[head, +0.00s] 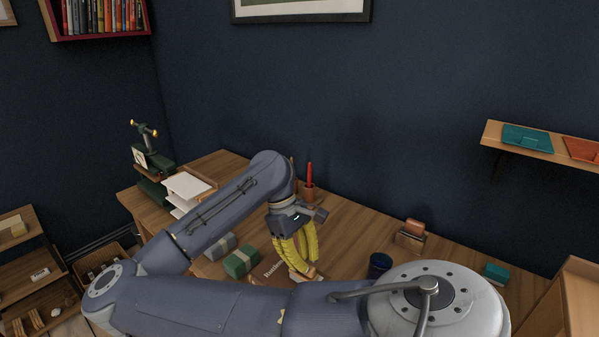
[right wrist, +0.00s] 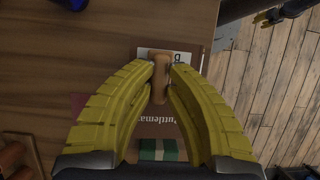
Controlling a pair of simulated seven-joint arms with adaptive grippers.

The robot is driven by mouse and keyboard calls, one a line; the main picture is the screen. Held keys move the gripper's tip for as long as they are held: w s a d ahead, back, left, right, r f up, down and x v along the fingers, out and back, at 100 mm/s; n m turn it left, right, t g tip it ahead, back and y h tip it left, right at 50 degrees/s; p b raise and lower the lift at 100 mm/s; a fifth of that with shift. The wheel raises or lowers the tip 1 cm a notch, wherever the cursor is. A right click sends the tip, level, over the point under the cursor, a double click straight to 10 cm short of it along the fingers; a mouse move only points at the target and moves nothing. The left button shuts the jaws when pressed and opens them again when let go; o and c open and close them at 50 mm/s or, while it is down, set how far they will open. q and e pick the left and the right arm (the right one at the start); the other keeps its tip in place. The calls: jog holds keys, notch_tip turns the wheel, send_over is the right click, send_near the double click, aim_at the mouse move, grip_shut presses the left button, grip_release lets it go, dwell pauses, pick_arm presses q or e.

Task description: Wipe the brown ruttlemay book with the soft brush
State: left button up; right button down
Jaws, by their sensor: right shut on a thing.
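The brown Ruttlemay book (head: 268,270) lies on the wooden desk, partly hidden by my arm and gripper. Its cover and upside-down lettering show in the right wrist view (right wrist: 155,128). My right gripper (head: 306,274) points down over the book, its yellow fingers shut on the soft brush. The brush's wooden handle (right wrist: 160,78) shows between the fingertips (right wrist: 161,70) in the right wrist view. Its bristles are hidden, and I cannot tell whether they touch the cover.
Green (head: 241,262) and grey (head: 219,246) blocks sit left of the gripper. A blue cup (head: 380,265) and a wooden holder (head: 410,236) stand to the right. A pot with a red candle-like stick (head: 309,177) stands behind. Bare desk (head: 350,235) lies between.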

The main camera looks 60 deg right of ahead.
jog(key=shift+r, duration=3.8)
